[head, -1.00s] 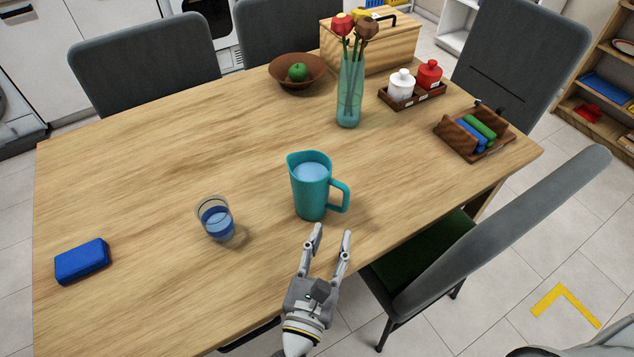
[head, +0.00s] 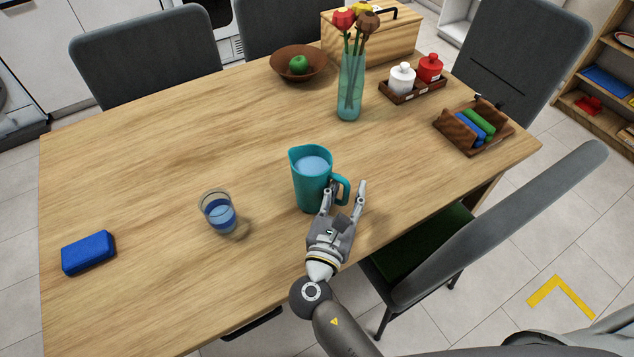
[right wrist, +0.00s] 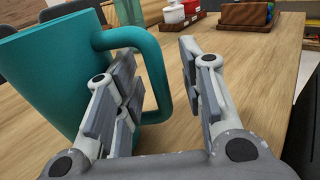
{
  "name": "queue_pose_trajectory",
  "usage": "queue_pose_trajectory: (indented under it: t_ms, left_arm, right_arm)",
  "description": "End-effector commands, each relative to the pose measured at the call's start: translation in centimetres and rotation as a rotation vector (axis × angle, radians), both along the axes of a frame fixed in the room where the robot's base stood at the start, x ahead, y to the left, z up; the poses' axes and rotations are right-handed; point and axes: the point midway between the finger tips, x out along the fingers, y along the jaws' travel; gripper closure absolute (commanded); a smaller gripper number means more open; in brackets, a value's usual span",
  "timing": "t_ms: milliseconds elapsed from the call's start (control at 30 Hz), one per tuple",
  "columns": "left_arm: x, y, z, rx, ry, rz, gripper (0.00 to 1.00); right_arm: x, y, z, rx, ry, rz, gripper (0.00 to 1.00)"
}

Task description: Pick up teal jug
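The teal jug (head: 311,178) stands upright on the wooden table (head: 150,150), with pale blue liquid inside and its handle on the right. My right gripper (head: 345,190) is open at the handle. In the right wrist view, the jug (right wrist: 45,75) fills the left side, and its handle (right wrist: 158,75) reaches into the space between the fingers of my right gripper (right wrist: 155,75). The left finger overlaps the handle's opening; I cannot tell whether it touches the jug. My left gripper is not in view.
A glass (head: 218,212) of blue liquid stands left of the jug. A blue box-like block (head: 88,252) lies at the far left. Behind the jug are a flower vase (head: 349,90) and a bowl (head: 298,65) with a green apple. A chair (head: 490,235) stands close on the right.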

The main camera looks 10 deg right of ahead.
Motion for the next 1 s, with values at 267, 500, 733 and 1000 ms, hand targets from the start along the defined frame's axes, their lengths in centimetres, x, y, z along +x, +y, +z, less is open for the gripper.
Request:
queue_pose_trajectory:
  t_ms: [267,500,733,1000]
  left_arm:
    - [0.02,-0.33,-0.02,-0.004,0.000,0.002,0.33]
    - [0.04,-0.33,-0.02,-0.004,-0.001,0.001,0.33]
    - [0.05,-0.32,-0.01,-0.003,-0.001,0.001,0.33]
    - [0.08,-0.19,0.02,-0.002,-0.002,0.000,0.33]
  right_arm:
    - [0.00,0.00,-0.05,0.000,0.001,0.000,0.75]
    - [-0.02,0.00,-0.05,0.000,0.001,0.000,1.00]
    - [-0.03,0.01,-0.05,0.000,0.001,0.000,1.00]
    - [0.02,0.01,0.16,0.001,-0.004,0.000,1.00]
